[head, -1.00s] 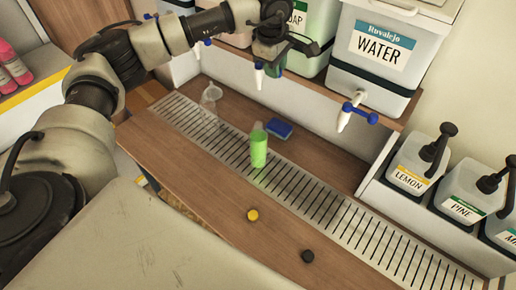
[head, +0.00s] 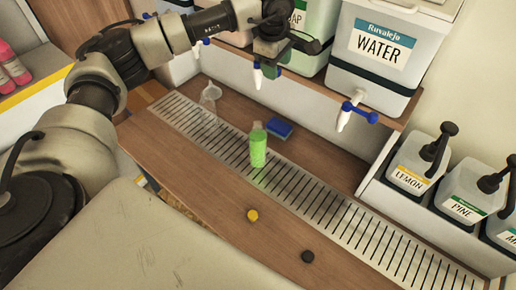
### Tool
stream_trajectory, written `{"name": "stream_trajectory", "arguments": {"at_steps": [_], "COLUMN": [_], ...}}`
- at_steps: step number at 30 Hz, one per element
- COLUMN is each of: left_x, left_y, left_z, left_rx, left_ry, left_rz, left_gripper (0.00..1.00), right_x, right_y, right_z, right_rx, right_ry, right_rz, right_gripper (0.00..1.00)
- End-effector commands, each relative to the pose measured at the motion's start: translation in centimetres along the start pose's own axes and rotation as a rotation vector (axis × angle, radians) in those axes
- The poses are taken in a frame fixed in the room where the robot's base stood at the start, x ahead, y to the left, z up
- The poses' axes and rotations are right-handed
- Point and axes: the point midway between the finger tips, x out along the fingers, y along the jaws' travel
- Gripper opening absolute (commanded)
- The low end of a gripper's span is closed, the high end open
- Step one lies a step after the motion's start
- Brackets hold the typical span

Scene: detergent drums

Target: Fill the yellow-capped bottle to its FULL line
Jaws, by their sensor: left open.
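A clear bottle (head: 257,150) filled with green liquid to near its shoulder stands upright and uncapped on the slotted drain strip (head: 340,217). Its FULL line is too small to make out. A yellow cap (head: 252,215) lies on the wooden counter in front of it; a black cap (head: 307,256) lies to the right. An empty clear bottle (head: 209,98) stands further back left on the strip. My left gripper (head: 298,42) is open at the soap drum (head: 315,30), just above its tap (head: 258,76), partly covering the label. My right gripper is out of view.
The water drum (head: 375,62) with a blue-handled tap (head: 345,115) stands on the shelf to the right. A blue sponge (head: 280,127) lies behind the green bottle. Lemon (head: 412,168) and pine (head: 465,198) pump bottles stand at right. The front counter is mostly clear.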

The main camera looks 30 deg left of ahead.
Motion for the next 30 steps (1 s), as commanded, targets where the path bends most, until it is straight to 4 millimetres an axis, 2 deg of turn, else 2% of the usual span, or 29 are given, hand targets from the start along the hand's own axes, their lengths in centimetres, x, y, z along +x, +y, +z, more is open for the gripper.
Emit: {"name": "stream_trajectory", "arguments": {"at_steps": [2, 6, 17, 30], "left_x": [0.0, 0.0, -0.3, -2.9], "left_y": [0.0, 0.0, 0.0, 0.2], "left_z": [0.0, 0.0, 0.0, 0.0], "left_rx": [0.000, 0.000, 0.000, 0.000], "left_ry": [0.000, 0.000, 0.000, -0.001], "left_rz": [0.000, 0.000, 0.000, 0.000], "left_gripper": [0.56, 0.74, 0.74, 0.74], "right_x": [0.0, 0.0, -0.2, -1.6], "right_y": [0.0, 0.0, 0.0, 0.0], "right_z": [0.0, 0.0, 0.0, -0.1], "right_rx": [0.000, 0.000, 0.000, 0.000], "right_ry": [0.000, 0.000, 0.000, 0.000], "right_rz": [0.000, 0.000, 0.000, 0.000], "right_gripper": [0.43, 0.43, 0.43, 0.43]}}
